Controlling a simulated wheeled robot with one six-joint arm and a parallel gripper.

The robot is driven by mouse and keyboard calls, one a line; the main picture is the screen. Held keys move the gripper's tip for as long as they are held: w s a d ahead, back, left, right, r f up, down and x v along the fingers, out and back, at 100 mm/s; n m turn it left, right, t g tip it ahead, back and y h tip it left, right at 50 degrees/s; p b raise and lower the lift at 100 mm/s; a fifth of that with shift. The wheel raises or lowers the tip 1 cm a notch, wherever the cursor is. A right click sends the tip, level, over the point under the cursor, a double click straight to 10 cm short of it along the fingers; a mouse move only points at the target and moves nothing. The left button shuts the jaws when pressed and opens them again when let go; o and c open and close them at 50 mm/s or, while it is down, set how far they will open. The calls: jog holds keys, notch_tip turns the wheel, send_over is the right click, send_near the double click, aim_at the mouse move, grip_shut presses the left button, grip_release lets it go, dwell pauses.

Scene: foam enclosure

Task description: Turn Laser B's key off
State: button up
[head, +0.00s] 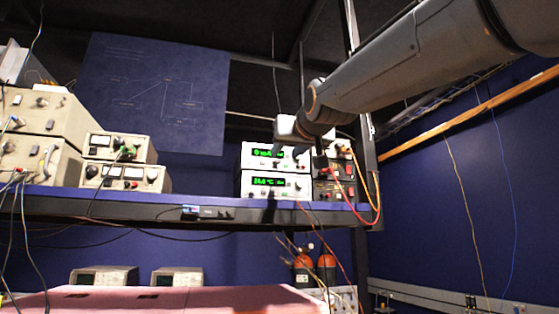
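Two white laser controllers with green displays stand stacked on the shelf at the middle. The upper unit (258,154) shows what looks like a mA reading, and the lower unit (262,184) a °C reading. I cannot read any label that marks Laser B, and I cannot make out a key.
Dark boxes (335,189) with red and yellow cables stand right of the controllers, close to my wrist. Beige instruments (122,176) fill the shelf's left. A dark metal post (360,130) rises at the right. A pink foam surface (170,300) lies below.

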aim_at(277, 162)
jog(key=p+x, duration=0.2)
jog(key=x, duration=0.5)
jog(key=shift+w+f+p, duration=0.1)
jog(key=shift+f+p, duration=0.05)
jog(key=shift+p, duration=0.25)
grip_shut()
